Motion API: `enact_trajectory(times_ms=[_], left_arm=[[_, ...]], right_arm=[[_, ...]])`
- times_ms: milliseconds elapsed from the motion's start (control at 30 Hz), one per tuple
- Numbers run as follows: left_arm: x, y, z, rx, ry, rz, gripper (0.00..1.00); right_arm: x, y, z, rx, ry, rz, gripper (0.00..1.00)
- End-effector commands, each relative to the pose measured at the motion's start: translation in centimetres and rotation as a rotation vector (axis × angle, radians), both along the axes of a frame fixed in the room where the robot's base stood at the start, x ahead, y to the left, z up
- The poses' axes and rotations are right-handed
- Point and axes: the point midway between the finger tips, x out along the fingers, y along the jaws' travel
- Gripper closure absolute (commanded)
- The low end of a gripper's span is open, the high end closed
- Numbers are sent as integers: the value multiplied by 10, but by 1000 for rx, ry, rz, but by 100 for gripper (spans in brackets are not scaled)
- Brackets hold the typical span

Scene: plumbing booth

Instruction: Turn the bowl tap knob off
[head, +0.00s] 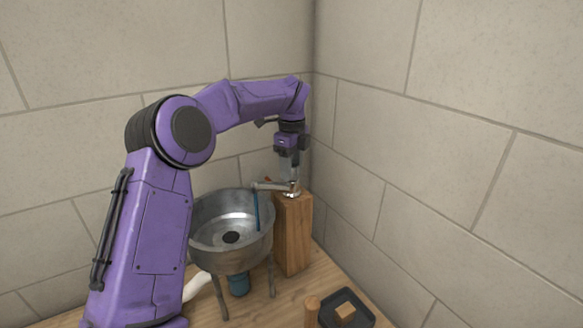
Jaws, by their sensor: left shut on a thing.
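The bowl tap (270,186) stands on a wooden post (293,235), its metal spout reaching left over the bowl's rim. A thin blue stream of water (257,212) hangs from the spout's end down into the metal bowl (250,258). My left gripper (289,176) points straight down at the top of the tap and is shut on the tap knob. The fingers mostly hide the knob, so its angle cannot be told. A small red-orange bit (267,179) shows beside the fingers. My right gripper is out of view.
A black tray (347,309) with a wooden block and a wooden peg (311,311) are in front. Tiled walls close in behind and at right.

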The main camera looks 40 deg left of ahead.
Motion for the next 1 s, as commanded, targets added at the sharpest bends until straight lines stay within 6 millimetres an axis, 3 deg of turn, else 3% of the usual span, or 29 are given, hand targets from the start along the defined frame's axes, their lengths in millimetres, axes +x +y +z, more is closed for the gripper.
enact_trajectory(times_ms=[500, 1000], left_arm=[[0, 0, 2, -2, -2, -460, 80], [-1, -1, 0, -1, -1, -680, 80]], right_arm=[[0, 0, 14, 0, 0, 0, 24], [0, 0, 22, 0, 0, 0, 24]])
